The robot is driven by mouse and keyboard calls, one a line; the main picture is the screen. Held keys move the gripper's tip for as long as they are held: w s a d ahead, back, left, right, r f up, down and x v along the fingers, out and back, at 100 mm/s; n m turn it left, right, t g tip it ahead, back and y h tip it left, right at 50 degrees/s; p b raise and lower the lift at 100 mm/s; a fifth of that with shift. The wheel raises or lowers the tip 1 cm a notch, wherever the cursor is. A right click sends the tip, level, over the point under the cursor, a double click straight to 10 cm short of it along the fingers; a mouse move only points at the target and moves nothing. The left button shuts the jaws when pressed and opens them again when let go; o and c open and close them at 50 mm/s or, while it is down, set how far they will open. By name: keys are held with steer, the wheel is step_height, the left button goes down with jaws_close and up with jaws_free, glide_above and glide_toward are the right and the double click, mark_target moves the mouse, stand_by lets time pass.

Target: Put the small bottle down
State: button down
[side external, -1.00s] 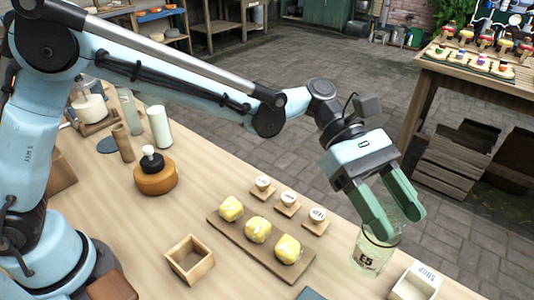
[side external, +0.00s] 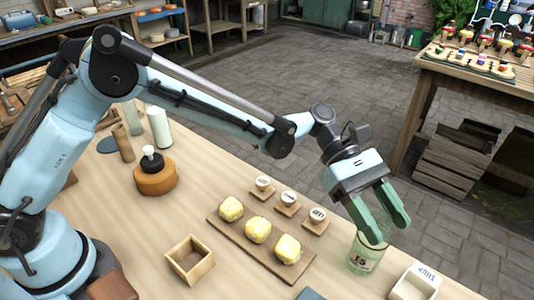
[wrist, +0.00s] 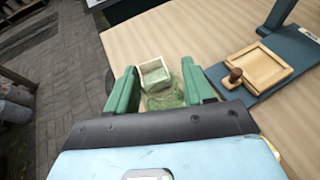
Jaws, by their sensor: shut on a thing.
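The small bottle (side external: 362,262) is clear greenish glass with a dark-lettered label. It is roughly upright at the table's far edge, in front of my gripper (side external: 389,232) in the side view. My gripper points down, its two green fingers shut on the bottle's upper part. In the wrist view the bottle (wrist: 166,98) shows between the fingers. Its base looks at or very near the table top (side external: 325,268); I cannot tell whether it touches.
A small white box marked SHOP (side external: 416,283) stands just right of the bottle. A board with several yellow lumps (side external: 258,231) and small labelled blocks (side external: 288,199) lie to the left. An open wooden box (side external: 190,260) is nearer my base. Paving lies beyond the edge.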

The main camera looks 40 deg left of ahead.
steer(key=shift+f, duration=0.1)
steer(key=shift+c, duration=2.1)
jaws_free()
steer(key=shift+a+r, duration=0.15)
steer(key=shift+r, duration=0.05)
steer(key=w+a+r+m+t+y, duration=0.1)
steer(key=a+r+t+y, duration=0.15)
steer(key=a, duration=0.55)
steer(key=w+a+r+m+t+y, duration=0.15)
steer(key=a+r, duration=0.25)
steer(key=a, duration=0.4)
steer(key=s+a+f+m+t+y, duration=0.1)
steer(key=s+a+m+t+y, duration=0.3)
steer(key=a, duration=0.6)
steer(key=s+a+f+m+t+y, duration=0.2)
steer(key=s+a+m+t+y, duration=0.2)
steer(key=s+a+m, duration=0.3)
steer(key=a, duration=0.2)
steer(key=shift+a+f+t+y, duration=0.3)
steer(key=shift+a, duration=0.05)
